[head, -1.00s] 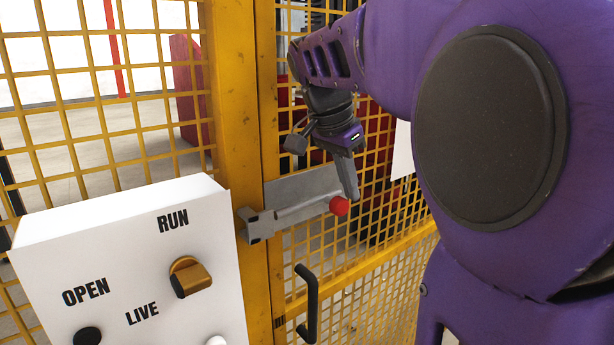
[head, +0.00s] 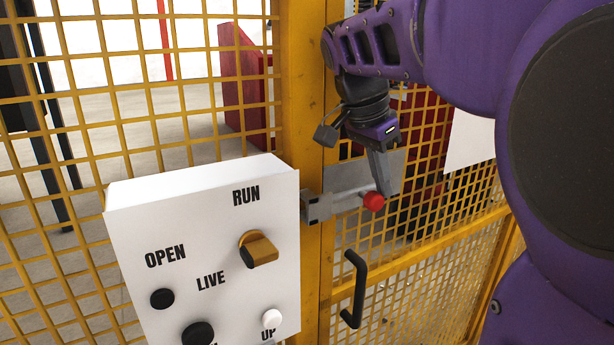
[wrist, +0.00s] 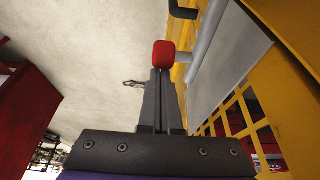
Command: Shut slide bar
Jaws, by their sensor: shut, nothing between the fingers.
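The slide bar is a grey rod (head: 346,202) with a red knob (head: 373,201) on a grey plate (head: 392,172) on the yellow mesh gate. The rod runs left to a grey bracket (head: 317,207) by the yellow post; how deep it sits there I cannot tell. My gripper (head: 381,184) is shut and empty, its fingers pointing down at the knob's right side. In the wrist view the red knob (wrist: 164,54) is just beyond my shut fingertips (wrist: 160,74), seemingly touching them. The rod (wrist: 206,42) shows beside it.
A white control box (head: 215,225) with knobs and buttons stands in front, left of the post (head: 303,90). A black gate handle (head: 354,290) sits below the bar. A red panel (head: 245,90) stands behind the mesh.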

